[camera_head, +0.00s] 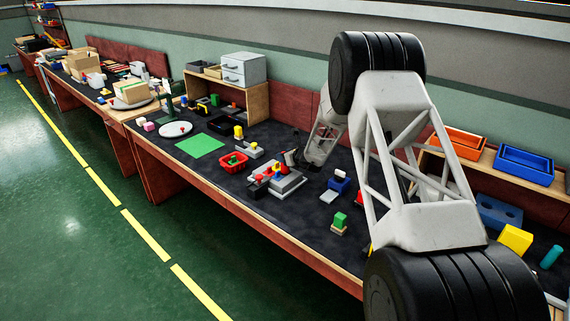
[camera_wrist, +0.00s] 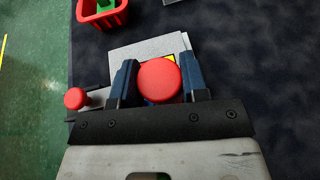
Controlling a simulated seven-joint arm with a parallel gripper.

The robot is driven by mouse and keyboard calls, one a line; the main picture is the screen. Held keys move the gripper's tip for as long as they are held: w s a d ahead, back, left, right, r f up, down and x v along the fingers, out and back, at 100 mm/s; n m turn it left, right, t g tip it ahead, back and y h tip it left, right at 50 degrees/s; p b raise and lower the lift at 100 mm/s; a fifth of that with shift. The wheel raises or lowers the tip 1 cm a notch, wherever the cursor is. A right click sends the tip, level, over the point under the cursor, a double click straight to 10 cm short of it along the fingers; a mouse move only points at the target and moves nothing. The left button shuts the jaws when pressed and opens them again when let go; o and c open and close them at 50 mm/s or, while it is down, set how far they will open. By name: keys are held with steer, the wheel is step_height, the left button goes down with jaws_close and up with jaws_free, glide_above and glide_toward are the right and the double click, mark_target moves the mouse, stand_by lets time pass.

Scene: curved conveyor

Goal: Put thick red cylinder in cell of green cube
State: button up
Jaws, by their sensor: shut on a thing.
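My gripper (camera_wrist: 160,82) is shut on a thick red cylinder (camera_wrist: 158,79), its round top showing between the two dark fingers in the wrist view. It is over a grey block or tray (camera_wrist: 150,48); yellow and blue patches show just behind the cylinder. Whether the cylinder touches what is below is hidden. A smaller-looking red cylinder (camera_wrist: 75,98) is left of the fingers. In the head view the grey tray (camera_head: 289,186) is on the dark table, near my gripper (camera_head: 290,158). A green cube (camera_head: 340,219) sits on a small block to the right. I cannot tell which cell is the green cube's.
A red bin (camera_wrist: 101,17) with a green piece inside is beyond the tray; it also shows in the head view (camera_head: 234,168). A green mat (camera_head: 199,144) and a white disc (camera_head: 175,129) lie farther left. A blue block (camera_head: 339,185) is right of the tray.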

steer(key=shift+f, duration=1.75)
steer(key=shift+f, duration=0.15)
steer(key=o, duration=0.7)
steer(key=shift+v, duration=6.05)
steer(key=shift+r, duration=0.2)
